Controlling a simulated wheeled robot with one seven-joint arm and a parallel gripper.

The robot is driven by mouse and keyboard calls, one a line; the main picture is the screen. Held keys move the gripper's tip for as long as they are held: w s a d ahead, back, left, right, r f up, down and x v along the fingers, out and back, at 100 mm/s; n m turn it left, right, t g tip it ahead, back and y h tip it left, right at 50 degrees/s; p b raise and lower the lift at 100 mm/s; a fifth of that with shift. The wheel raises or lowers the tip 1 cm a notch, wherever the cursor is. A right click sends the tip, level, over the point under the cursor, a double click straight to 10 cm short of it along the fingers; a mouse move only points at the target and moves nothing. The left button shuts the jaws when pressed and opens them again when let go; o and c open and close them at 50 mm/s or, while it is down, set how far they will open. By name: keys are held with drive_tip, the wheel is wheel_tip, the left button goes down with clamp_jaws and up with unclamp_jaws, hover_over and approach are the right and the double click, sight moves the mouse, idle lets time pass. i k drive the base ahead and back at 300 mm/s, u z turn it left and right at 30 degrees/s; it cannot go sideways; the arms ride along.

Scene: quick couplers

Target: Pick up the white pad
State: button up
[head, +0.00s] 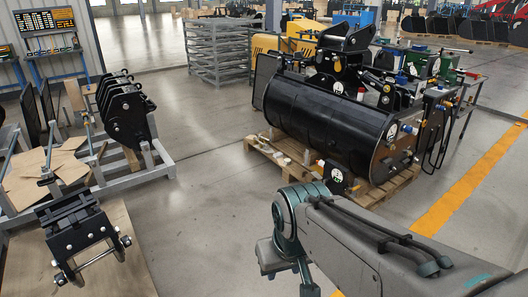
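I cannot make out a white pad for certain in the head view. Some small pale pieces lie on the wooden pallet (262,147) by the black drum-shaped bucket, too small to identify. My own grey arm with teal joints crosses the lower right of the view. Its fingers do not show, so whether my gripper holds anything is hidden.
The large black bucket (322,112) stands on the pallet. At left are a grey metal frame (155,177), tan sheets (30,180) and a black coupler (82,226) on a board. Grey floor (200,185) is clear between them. A yellow line (465,188) runs at right.

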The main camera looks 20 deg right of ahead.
sight(278, 155)
drive_tip(key=u, duration=0.3)
drive_tip(key=i, duration=3.85)
drive_tip(key=z, duration=0.55)
drive_tip(key=i, duration=1.7)
drive_tip(key=z, duration=1.5)
drive_tip(key=i, duration=1.35)
drive_tip(key=z, duration=0.6)
